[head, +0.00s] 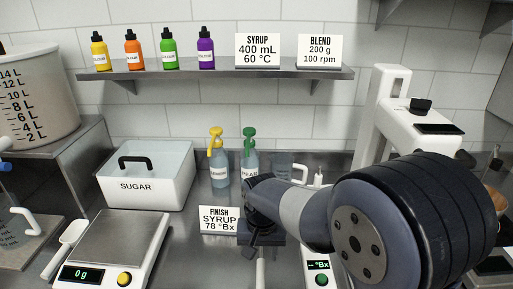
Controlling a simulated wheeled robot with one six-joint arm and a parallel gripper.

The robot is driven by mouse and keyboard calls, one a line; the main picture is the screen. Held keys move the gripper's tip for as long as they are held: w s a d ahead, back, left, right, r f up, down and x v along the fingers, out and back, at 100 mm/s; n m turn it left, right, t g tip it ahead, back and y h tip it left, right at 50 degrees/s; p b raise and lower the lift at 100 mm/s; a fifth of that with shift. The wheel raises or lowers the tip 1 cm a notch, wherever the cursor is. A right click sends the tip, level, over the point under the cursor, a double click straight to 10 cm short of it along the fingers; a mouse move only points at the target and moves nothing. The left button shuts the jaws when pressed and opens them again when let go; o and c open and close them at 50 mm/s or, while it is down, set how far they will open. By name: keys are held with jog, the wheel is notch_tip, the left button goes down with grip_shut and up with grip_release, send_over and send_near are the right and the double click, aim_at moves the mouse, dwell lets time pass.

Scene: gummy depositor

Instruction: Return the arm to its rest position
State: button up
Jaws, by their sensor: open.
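My arm (310,215) reaches in from the lower right, with its large dark joint close to the camera. My gripper (261,238) is at the arm's far end, over the steel counter, just right of the FINISH SYRUP sign (219,219). It is open. Its fingertips are not clear in this view, and I see nothing held in it. A pale upright stick shows just below it; I cannot tell whether they touch.
A sugar bin (147,190) and a scale reading 0 g (120,240) stand left. Two pump bottles (219,170) stand behind the gripper. A °Bx meter (318,265) is close on its right, and a white machine (388,110) stands behind my arm. A shelf (220,74) hangs above.

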aim_at(261, 270)
notch_tip(261, 270, down, 8)
jog(key=shift+w+r+p, duration=0.1)
jog(key=shift+w+p, duration=0.05)
jog(key=shift+p, duration=0.15)
jog(key=shift+r, duration=0.35)
jog(key=shift+f, duration=0.2)
